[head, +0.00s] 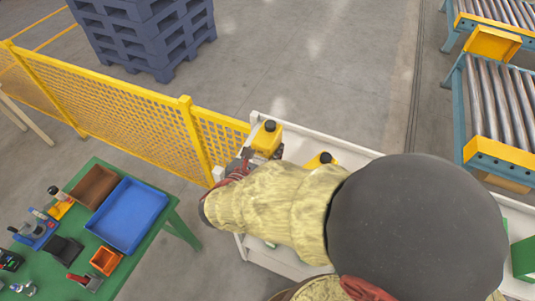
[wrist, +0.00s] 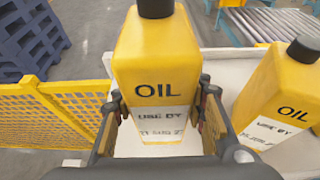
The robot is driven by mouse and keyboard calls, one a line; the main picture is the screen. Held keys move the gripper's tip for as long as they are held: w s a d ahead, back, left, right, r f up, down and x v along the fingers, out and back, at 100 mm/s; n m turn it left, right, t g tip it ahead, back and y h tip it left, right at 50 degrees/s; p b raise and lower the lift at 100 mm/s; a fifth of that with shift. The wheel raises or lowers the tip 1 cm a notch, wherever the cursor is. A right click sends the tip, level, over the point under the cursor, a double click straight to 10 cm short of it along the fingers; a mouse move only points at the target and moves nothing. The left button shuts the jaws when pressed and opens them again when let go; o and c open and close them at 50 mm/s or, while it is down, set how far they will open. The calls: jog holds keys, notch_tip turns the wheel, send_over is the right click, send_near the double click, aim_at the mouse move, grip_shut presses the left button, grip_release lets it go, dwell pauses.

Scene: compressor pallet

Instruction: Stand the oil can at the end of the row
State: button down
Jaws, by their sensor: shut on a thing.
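A yellow oil can (wrist: 155,55) with a black cap and "OIL" on its face is between the two fingers of my gripper (wrist: 160,105) in the wrist view. My gripper is shut on it from both sides. In the head view the held can (head: 267,140) shows past my gripper (head: 240,168), over the far left corner of a white-rimmed surface (head: 340,146).
A yellow mesh fence (head: 120,105) runs close by on the left. A green table (head: 150,228) with a blue tray (head: 128,212) and tools stands at the lower left. Roller conveyors (head: 500,105) are at the right. My arm hides much of the white surface.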

jog(key=shift+w+f, duration=0.35)
jog(key=shift+f, duration=0.05)
jog(key=shift+w+f+p, duration=0.15)
jog(key=shift+f+p, duration=0.2)
jog(key=shift+f, duration=1.35)
jog(key=shift+f, duration=0.1)
jog(key=c, duration=1.2)
grip_release()
jog(key=shift+f, duration=0.1)
jog(key=shift+o, duration=0.7)
jog(key=shift+s+a+r, duration=0.15)
jog(key=shift+s+r, duration=0.05)
jog(key=shift+r, duration=0.05)
jog(key=b+v, duration=0.1)
jog(key=v, duration=1)
jog(key=shift+s, duration=0.35)
